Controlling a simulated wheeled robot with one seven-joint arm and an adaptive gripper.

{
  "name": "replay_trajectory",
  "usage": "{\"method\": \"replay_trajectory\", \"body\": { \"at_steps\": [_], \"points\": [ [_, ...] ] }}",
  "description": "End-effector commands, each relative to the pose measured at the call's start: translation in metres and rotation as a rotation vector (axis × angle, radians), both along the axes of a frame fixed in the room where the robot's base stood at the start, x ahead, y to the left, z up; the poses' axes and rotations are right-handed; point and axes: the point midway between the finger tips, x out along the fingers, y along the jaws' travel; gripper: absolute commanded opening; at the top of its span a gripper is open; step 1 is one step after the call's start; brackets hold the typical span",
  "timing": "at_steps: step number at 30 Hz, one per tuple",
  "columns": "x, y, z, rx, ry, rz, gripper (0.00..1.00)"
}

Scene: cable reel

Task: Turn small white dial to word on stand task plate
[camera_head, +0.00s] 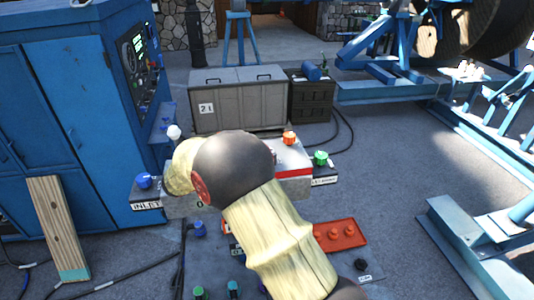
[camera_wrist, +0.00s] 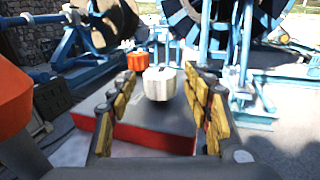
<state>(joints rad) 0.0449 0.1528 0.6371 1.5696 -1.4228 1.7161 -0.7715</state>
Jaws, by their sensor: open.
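In the wrist view a white faceted dial (camera_wrist: 160,84) stands upright on a grey-topped stand with a red side (camera_wrist: 150,137). My gripper (camera_wrist: 160,79) is open, with its yellow-padded fingers on either side of the dial and gaps on both sides. Whether the fingers reach level with the dial is hard to tell. Part of the stand, with a red stripe (camera_head: 294,173), shows behind my arm in the head view. My arm hides the gripper there. No target word is readable in the wrist view.
An orange dial (camera_wrist: 138,62) stands just behind the white dial. In the head view are a green knob (camera_head: 320,158), a blue knob (camera_head: 143,180) above an "INLET" label, and a red plate with knobs (camera_head: 341,234). A blue cabinet (camera_head: 60,120) stands at left.

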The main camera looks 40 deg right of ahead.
Motion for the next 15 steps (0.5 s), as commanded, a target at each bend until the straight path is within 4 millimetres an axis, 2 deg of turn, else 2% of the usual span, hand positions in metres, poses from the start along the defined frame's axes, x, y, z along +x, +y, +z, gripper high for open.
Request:
{"method": "replay_trajectory", "body": {
  "at_steps": [9, 15],
  "points": [
    [0.018, 0.063, 0.0, 0.0, -0.001, 0.005, 0.5],
    [0.024, 0.089, 0.0, -0.001, 0.0, 0.003, 0.5]
  ]
}}
